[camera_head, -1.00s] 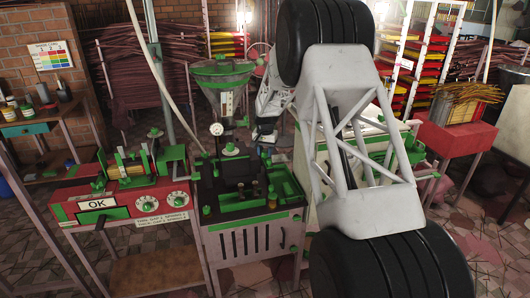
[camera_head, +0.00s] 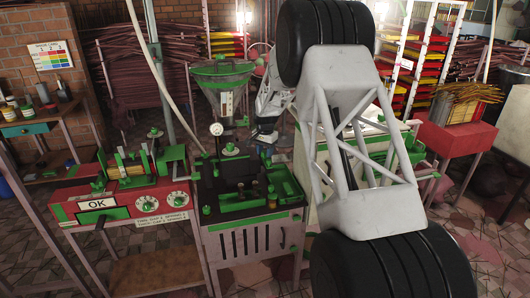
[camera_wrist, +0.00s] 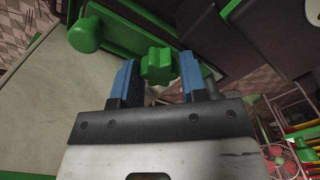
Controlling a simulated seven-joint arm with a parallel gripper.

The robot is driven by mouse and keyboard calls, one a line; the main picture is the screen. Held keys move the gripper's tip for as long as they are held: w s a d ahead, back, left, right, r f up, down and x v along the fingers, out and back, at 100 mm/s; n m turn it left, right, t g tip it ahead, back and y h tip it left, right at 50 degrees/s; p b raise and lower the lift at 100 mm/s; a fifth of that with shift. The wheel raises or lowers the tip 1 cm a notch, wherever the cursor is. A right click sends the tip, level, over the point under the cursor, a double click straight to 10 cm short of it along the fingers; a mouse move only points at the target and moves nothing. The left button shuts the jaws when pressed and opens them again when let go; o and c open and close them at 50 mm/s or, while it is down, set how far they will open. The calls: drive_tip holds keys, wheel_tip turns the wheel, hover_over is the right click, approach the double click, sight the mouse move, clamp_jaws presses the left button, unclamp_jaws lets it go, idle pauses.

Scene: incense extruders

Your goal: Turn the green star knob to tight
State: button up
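The green star knob (camera_wrist: 157,66) shows in the wrist view with its lobed end toward the camera. My gripper (camera_wrist: 158,74) is open, with one blue fingertip to the left of the knob and one to the right. A gap shows between the knob and each finger, so it is not clamped. In the head view the dark end of my arm (camera_head: 265,137) is behind the black and green machine top, and the fingers are too small to make out there. Which green part there is this knob, I cannot tell.
A rounded green knob (camera_wrist: 86,34) stands left of my fingers in the wrist view. A hopper (camera_head: 222,75) rises left of my arm's end. A red bench with dials (camera_head: 148,203) and an "OK" sign (camera_head: 97,204) stands to the left.

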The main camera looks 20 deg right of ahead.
sight(265, 152)
drive_tip(key=o, duration=0.3)
drive_tip(key=shift+r, duration=0.1)
drive_tip(key=shift+r, duration=3.75)
drive_tip(key=shift+s+r, duration=0.1)
